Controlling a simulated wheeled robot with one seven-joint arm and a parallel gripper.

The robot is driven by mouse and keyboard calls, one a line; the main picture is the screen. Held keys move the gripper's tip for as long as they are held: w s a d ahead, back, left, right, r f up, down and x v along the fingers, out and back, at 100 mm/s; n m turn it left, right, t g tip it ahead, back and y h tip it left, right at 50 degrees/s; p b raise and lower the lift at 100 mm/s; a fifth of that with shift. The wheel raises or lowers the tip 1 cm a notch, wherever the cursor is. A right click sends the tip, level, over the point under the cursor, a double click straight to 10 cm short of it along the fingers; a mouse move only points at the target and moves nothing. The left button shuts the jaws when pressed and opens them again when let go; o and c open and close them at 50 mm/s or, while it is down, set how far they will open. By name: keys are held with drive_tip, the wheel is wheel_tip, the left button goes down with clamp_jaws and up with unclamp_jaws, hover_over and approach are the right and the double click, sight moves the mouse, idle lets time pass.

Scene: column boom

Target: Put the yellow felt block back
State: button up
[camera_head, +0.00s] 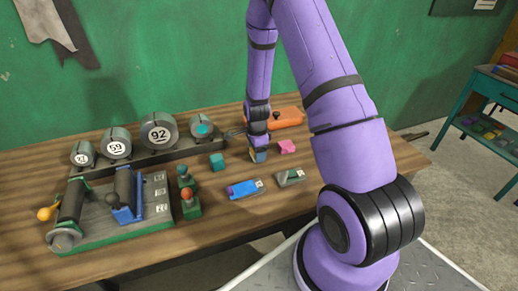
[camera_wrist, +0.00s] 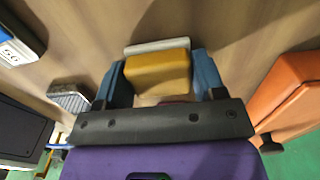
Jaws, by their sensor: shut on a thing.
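The yellow felt block (camera_wrist: 158,72) sits between the two blue fingers of my gripper (camera_wrist: 163,78) in the wrist view. The fingers are shut on its sides. A pale grey strip (camera_wrist: 156,46) lies along its far edge; I cannot tell whether it belongs to the block. In the head view my gripper (camera_head: 258,153) is low over the middle of the wooden table, and little of the block shows there. I cannot tell whether the block touches the tabletop.
A pink block (camera_head: 287,147) is just right of my gripper and a teal cube (camera_head: 217,162) is left of it. An orange object (camera_head: 287,117) lies behind. A blue device (camera_head: 245,188) and a grey-green one (camera_head: 290,177) lie in front. Round numbered weights (camera_head: 158,131) stand at left.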

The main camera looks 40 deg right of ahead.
drive_tip(key=shift+f, duration=0.15)
drive_tip(key=o, duration=0.9)
